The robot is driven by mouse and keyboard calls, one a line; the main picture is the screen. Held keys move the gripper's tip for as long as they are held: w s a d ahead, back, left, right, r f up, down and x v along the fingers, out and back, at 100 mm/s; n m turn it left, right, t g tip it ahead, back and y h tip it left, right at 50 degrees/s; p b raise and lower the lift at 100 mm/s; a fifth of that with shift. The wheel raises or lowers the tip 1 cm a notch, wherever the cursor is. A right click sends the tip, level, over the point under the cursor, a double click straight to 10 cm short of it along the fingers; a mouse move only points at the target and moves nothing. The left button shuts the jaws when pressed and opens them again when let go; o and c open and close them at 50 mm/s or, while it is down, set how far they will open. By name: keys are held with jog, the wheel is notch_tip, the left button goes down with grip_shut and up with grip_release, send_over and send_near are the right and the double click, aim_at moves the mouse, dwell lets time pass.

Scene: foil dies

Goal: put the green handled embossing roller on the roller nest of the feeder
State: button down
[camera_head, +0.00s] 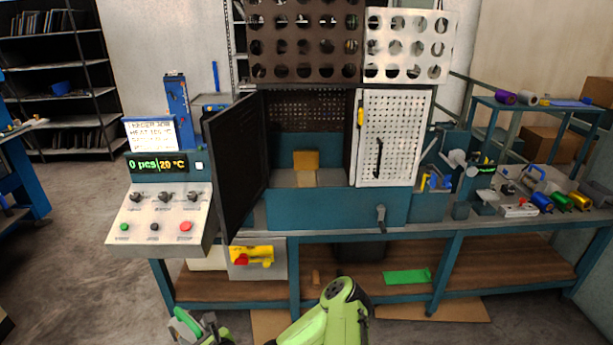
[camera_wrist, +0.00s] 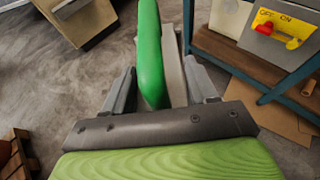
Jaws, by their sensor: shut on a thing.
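My gripper (camera_wrist: 160,82) is shut on the green handled embossing roller, whose long green handle (camera_wrist: 150,50) stands between the two grey fingers in the wrist view. A pale grey part (camera_wrist: 173,65) shows beside the handle. The roller's far end is cut off by the top edge. In the head view the green handle (camera_head: 186,323) shows low at the left of my arm, in front of the bench. The feeder seems to be the teal unit with a small green display (camera_head: 486,170) right of the press. I cannot make out its roller nest clearly.
The teal press has an open dark door (camera_head: 236,165) and a white perforated panel (camera_head: 392,138). A control box (camera_head: 160,220) stands left. Blue, green and yellow cylinders (camera_head: 560,202) lie on the right bench. A yellow switch box (camera_wrist: 281,28) hangs under the bench.

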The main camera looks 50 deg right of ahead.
notch_tip(320, 180, up, 18)
jog(key=p, duration=1.7)
jog(key=shift+a+r, duration=0.15)
jog(key=shift+r, duration=0.05)
jog(key=shift+d, duration=0.2)
